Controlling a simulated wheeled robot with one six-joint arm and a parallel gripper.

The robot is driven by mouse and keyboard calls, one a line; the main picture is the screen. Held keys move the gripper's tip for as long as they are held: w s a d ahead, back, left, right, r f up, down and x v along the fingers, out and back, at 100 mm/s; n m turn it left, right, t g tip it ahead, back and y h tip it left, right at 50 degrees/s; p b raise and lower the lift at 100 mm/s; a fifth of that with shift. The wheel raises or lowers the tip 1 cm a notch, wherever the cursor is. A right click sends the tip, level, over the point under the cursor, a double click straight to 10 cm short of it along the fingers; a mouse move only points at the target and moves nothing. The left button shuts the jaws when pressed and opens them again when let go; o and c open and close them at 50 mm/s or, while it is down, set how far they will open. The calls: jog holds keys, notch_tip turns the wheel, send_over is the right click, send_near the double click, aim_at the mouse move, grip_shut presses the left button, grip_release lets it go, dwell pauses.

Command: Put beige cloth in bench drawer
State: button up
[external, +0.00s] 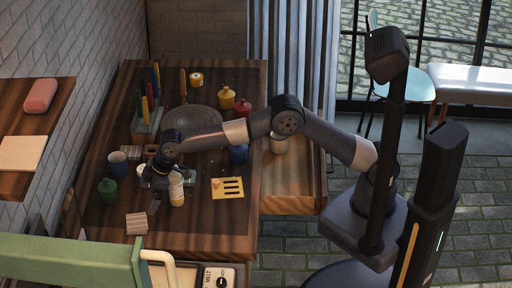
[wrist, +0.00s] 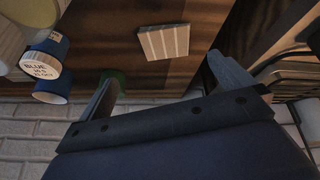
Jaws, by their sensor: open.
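A beige cloth (external: 136,223), a small striped square, lies flat near the front left of the dark wooden bench (external: 225,225). In the wrist view the cloth (wrist: 163,43) lies beyond the fingertips, between their lines and apart from both. My gripper (external: 152,190) is open and empty above the bench's left part, behind the cloth; its fingers also show in the wrist view (wrist: 168,82). My arm hides part of the drawer.
A yellow slotted card (external: 228,188) lies to the right.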

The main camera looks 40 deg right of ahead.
aim_at(139, 222)
jog(key=shift+w+a+f+m+g+p, duration=0.1)
jog(key=shift+w+a+f+m+p, duration=0.4)
jog(key=shift+f, duration=1.05)
jog(key=shift+w+a+f+m+g+p, duration=0.2)
jog(key=shift+a+f, duration=0.6)
jog(key=shift+f, duration=0.75)
jog(key=shift+w+a+f+m+p, duration=0.1)
jog(key=shift+a+f+m+p, duration=0.4)
jog(key=shift+f, duration=1.05)
jog(key=shift+a, duration=0.15)
jog(key=c, duration=1.1)
